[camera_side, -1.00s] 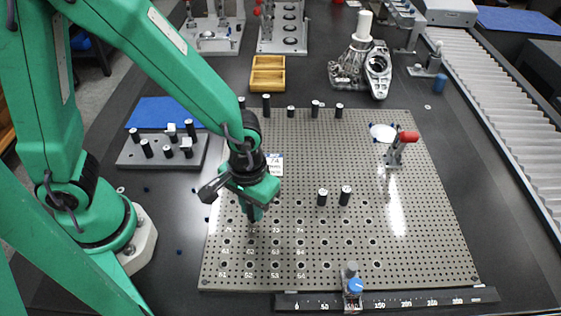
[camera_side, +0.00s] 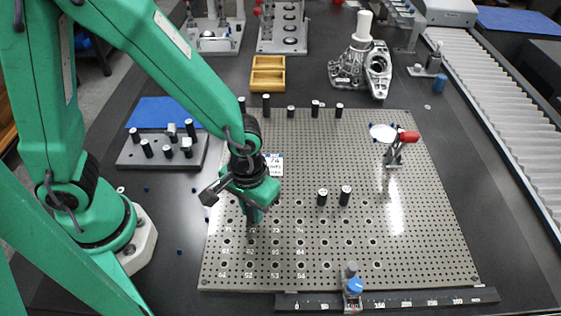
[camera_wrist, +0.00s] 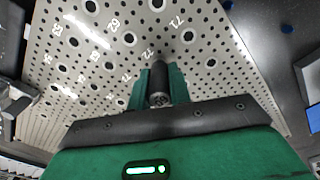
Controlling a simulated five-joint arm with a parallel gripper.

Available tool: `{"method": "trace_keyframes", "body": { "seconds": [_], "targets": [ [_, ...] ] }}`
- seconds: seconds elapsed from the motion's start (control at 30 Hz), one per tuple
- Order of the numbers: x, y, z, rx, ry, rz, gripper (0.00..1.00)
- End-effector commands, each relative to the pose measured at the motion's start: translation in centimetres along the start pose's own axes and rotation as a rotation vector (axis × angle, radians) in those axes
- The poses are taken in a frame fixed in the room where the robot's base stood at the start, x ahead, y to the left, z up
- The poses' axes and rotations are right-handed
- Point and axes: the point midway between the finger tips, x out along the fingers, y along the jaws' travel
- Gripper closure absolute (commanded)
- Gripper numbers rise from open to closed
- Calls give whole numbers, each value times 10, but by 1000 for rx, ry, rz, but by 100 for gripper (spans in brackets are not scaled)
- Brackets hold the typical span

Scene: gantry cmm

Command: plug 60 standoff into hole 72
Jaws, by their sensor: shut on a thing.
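My gripper (camera_side: 253,213) is low over the left part of the perforated plate (camera_side: 440,255), pointing down. In the wrist view its green fingers (camera_wrist: 160,86) are shut on a dark cylindrical standoff (camera_wrist: 160,97). The printed label 72 (camera_side: 251,230) is just below the fingertips in the side view. It also shows in the wrist view (camera_wrist: 147,57), close to the fingertips, with a larger hole (camera_wrist: 188,64) nearby. The standoff's lower end is hidden, so I cannot tell whether it is in a hole.
Two black standoffs (camera_side: 334,196) stand on the plate to the right. Several more stand along its back edge. A red-handled clamp (camera_side: 395,152) is at the plate's right, and a scale rail (camera_side: 420,299) lies at the front. A grey block (camera_side: 128,155) with pins is left.

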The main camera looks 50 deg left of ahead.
Motion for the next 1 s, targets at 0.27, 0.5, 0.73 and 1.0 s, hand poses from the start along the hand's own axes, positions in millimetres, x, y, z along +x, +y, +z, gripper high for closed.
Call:
{"method": "trace_keyframes", "body": {
  "seconds": [0.27,0.5,0.73,1.0],
  "targets": [
    [4,0,0,0,1,1,100],
    [8,0,0,0,0,0,100],
    [10,0,0,0,0,0,100],
    [10,0,0,0,1,1,55]
  ]
}}
